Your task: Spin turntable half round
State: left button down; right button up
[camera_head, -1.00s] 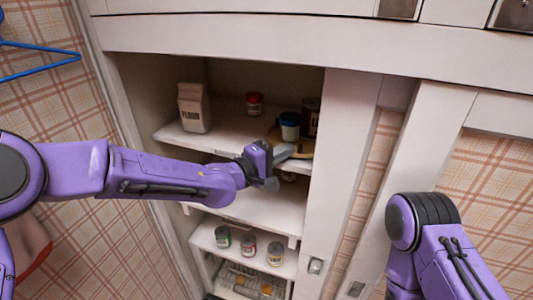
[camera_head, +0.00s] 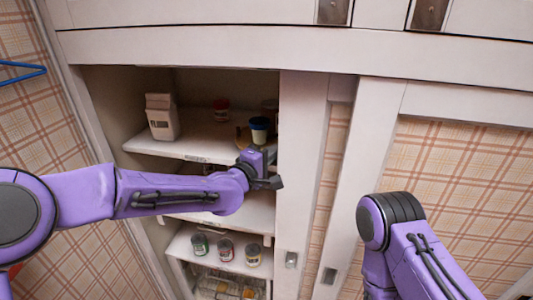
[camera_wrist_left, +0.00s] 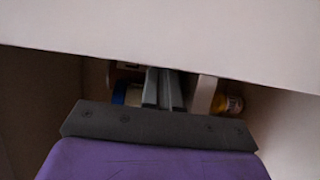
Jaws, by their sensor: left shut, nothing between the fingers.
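The wooden turntable (camera_head: 243,142) shows only in part on the upper cupboard shelf, at its right end. A white jar with a blue lid (camera_head: 259,130) stands at it, with a darker jar (camera_head: 271,108) behind, partly hidden by the door frame. My left gripper (camera_head: 276,172) is in front of the shelf's right end, below the blue-lidded jar. In the left wrist view its fingers (camera_wrist_left: 162,90) are together and empty, with a blue-lidded jar (camera_wrist_left: 127,94) to their left. Contact with the turntable cannot be made out. My right arm shows at right, its gripper out of view.
A flour bag (camera_head: 161,117) stands at the shelf's left and a red-lidded jar (camera_head: 221,110) farther back. Several small jars (camera_head: 226,249) stand on a lower shelf. The cupboard's right upright (camera_head: 302,150) stands close beside my left gripper.

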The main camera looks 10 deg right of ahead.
pick_arm(q)
jog(key=shift+d, duration=0.55)
dwell(0.4)
